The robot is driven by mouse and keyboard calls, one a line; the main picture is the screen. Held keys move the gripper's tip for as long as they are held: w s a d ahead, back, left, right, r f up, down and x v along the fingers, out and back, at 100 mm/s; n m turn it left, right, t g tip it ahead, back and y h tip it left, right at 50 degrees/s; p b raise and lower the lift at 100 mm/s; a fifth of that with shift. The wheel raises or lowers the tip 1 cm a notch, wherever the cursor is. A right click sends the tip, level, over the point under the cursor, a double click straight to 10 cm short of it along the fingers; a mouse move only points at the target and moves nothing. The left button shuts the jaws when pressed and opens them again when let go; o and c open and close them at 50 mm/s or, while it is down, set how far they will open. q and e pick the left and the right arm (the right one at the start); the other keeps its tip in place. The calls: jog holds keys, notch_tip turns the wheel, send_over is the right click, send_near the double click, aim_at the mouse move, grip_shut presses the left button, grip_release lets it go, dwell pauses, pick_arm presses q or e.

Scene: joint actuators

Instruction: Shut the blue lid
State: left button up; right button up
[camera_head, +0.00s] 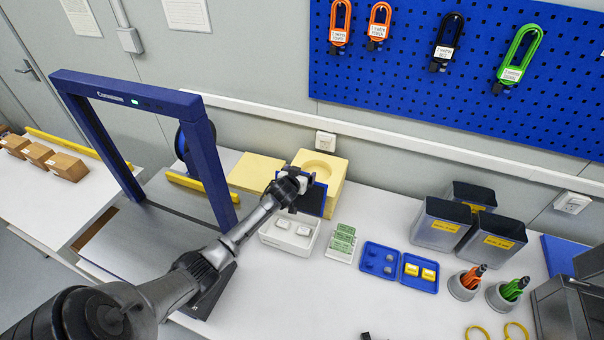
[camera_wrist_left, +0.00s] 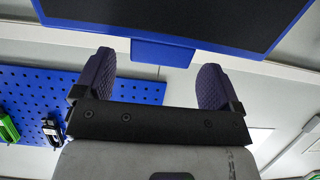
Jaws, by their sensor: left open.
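The blue lid (camera_head: 311,199) stands raised at the back of a white box (camera_head: 290,237), its dark inner face showing. In the left wrist view, the lid's dark panel with its blue frame (camera_wrist_left: 185,18) fills the top, and a blue tab (camera_wrist_left: 163,53) sticks out from its edge. My left gripper (camera_head: 301,182) is at the lid's upper edge and hides part of it. Its two fingers (camera_wrist_left: 156,66) are spread apart, with the tab between them in the picture; I cannot tell whether they touch it. I cannot make out my right gripper.
Behind the lid stands a yellow block (camera_head: 319,163) with a round recess. Right of the box are green-topped cards (camera_head: 342,242), an open blue case (camera_head: 400,266) and grey bins (camera_head: 441,225). A blue frame (camera_head: 205,165) rises on the left. A small dark shape (camera_head: 366,336) touches the bottom edge.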

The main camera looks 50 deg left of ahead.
pick_arm(q)
jog(key=shift+x, duration=1.1)
jog(key=shift+c, duration=0.3)
jog(key=c, duration=1.2)
jog(key=shift+f, duration=0.1)
